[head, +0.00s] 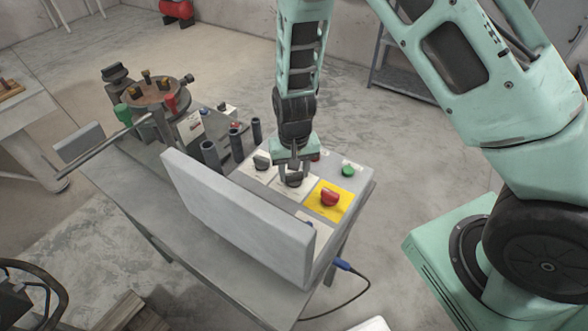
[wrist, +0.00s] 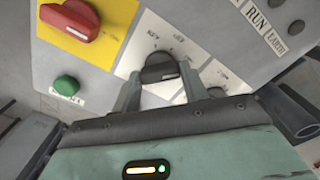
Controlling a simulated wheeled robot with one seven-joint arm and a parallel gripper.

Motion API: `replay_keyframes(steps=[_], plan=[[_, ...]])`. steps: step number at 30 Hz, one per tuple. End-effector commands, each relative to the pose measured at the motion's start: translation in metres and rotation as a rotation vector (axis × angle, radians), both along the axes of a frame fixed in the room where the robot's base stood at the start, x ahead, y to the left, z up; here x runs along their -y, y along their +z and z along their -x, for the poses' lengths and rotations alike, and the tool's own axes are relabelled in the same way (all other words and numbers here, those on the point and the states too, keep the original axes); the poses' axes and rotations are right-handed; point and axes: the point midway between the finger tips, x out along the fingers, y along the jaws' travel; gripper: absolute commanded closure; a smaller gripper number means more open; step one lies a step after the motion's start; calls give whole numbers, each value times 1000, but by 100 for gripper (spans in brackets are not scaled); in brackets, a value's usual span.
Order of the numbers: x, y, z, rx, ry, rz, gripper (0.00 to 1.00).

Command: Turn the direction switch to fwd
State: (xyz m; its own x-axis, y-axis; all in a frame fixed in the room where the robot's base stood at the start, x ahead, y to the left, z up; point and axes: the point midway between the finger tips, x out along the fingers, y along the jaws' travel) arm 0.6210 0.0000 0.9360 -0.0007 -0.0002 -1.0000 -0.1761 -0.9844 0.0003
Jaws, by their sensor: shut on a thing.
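The direction switch appears to be the dark knob (wrist: 160,68) on a white plate with small print, partly readable as REV, in the wrist view. In the head view this knob (head: 293,181) sits on the control box, directly under my gripper. My gripper (wrist: 161,76) is shut on the knob, with one finger on each side; it also shows in the head view (head: 294,172), pointing down. The fingers and gripper body hide part of the plate, and I cannot tell which position the knob points to.
A red switch (head: 330,197) on a yellow plate and a green button (head: 348,169) sit close beside it. Another dark knob (head: 262,162) is on the other side. A grey upright panel (head: 235,220) stands along the box. A round fixture with clamps (head: 150,92) is farther left.

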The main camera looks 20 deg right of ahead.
Motion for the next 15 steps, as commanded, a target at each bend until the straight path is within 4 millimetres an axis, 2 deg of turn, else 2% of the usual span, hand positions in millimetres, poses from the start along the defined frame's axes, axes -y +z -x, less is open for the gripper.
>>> replay_keyframes(steps=[15], plan=[[0,1,-1,2,-38,-1,79]])
